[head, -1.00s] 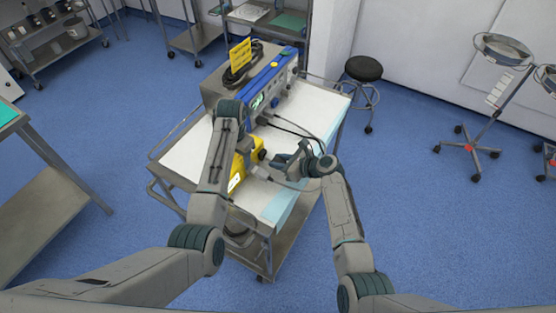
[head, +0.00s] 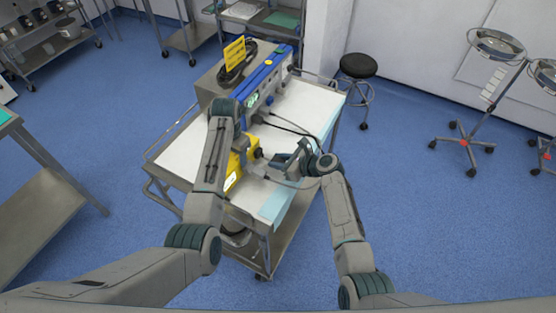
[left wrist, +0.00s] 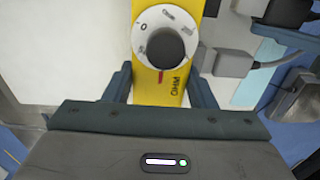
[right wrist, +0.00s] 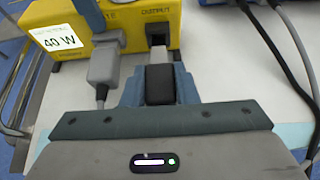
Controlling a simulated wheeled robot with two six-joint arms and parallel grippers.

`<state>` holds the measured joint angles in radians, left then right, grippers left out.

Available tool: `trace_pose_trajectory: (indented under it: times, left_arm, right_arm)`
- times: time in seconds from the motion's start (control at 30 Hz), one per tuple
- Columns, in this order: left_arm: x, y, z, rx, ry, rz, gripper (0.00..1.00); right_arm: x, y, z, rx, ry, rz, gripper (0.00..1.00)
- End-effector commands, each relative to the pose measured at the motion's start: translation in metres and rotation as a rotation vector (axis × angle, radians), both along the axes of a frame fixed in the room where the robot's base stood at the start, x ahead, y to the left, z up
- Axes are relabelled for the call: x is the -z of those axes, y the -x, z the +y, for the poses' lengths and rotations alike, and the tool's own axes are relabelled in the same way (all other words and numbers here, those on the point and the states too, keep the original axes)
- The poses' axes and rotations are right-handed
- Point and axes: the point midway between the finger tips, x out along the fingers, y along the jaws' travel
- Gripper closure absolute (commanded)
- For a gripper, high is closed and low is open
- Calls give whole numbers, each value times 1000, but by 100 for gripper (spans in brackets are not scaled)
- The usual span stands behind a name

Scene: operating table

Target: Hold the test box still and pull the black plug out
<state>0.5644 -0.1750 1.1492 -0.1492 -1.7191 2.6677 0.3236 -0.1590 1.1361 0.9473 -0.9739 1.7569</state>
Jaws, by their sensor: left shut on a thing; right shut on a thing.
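The yellow test box (head: 236,172) stands on the white top of the cart. My left gripper (left wrist: 162,84) is shut on it, one jaw on each side, below the round dial (left wrist: 165,45). My left forearm hides part of the box in the head view. My right gripper (right wrist: 159,85) is shut on the black plug (right wrist: 160,86) beside the box. A light grey piece (right wrist: 159,61) lies between the plug and the dark socket marked OUTPUT (right wrist: 156,34). I cannot tell whether that piece still sits in the socket.
A grey plug (right wrist: 103,68) with its cable sits in the box left of the black one. A blue-fronted device (head: 262,85) stands behind the box, with dark cables (right wrist: 285,45) running past on the right.

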Motion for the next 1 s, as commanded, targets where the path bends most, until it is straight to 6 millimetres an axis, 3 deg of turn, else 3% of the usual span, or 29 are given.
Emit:
trace_pose_trajectory:
  times: [1.0]
  left_arm:
    - [0,0,0,0,0,-1,82]
  right_arm:
    - [0,10,-17,1,-1,-1,100]
